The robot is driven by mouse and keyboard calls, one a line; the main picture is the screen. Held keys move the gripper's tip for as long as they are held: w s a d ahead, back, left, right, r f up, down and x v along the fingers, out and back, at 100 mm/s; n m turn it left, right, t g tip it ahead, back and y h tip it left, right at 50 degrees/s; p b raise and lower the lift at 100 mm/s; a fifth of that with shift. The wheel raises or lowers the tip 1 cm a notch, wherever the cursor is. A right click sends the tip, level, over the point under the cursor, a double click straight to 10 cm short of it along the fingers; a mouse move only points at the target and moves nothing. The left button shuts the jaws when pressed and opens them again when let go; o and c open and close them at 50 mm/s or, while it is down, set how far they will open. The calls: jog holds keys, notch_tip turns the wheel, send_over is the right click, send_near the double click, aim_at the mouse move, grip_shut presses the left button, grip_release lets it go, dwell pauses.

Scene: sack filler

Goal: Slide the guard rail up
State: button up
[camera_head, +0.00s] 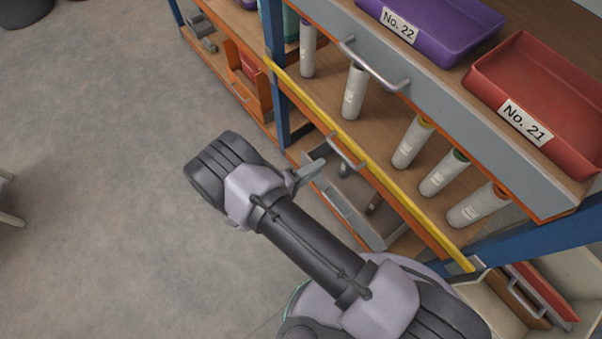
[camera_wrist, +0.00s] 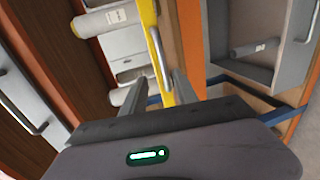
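The guard rail is a long yellow bar (camera_head: 385,185) along the front of a shelf bay, with a grey bar handle (camera_head: 347,153). In the wrist view the yellow rail (camera_wrist: 149,12) runs down the upper middle, and its handle (camera_wrist: 159,52) lies ahead of the gap between my fingers. My gripper (camera_head: 318,166) is just left of the handle in the head view and seems a little short of it. In the wrist view my gripper (camera_wrist: 158,84) has its two fingers apart with nothing clasped between them. Whether a finger touches the rail cannot be told.
Several white cylinders (camera_head: 354,92) stand or lean on the shelf behind the rail. Below is an open grey drawer (camera_head: 358,215). Above, a grey front (camera_head: 440,90) carries another handle, with a purple bin (camera_head: 440,25) and a red bin (camera_head: 545,95).

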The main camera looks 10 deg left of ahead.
jog(key=v, duration=0.6)
jog(key=w+d+r+m+g+y+b, duration=0.1)
jog(key=d+r+m+g, duration=0.45)
jog(key=r, duration=0.55)
jog(key=d+r+m+g+y, duration=0.1)
jog(key=d+r+m+g, duration=0.2)
jog(key=d+r+g, duration=0.45)
jog(key=s+d+r+m+t+y+b, duration=0.1)
jog(key=s+d+r+m+t+y, duration=0.2)
jog(key=r, duration=0.5)
jog(key=s+d+r+m+t+y, duration=0.3)
jog(key=s+r+y, duration=0.3)
jog(key=r, duration=0.3)
jog(key=shift+s+d+r+t+y+b, duration=0.15)
jog(key=shift+s+d+t+y+b, duration=0.2)
jog(key=shift+s+d, duration=0.45)
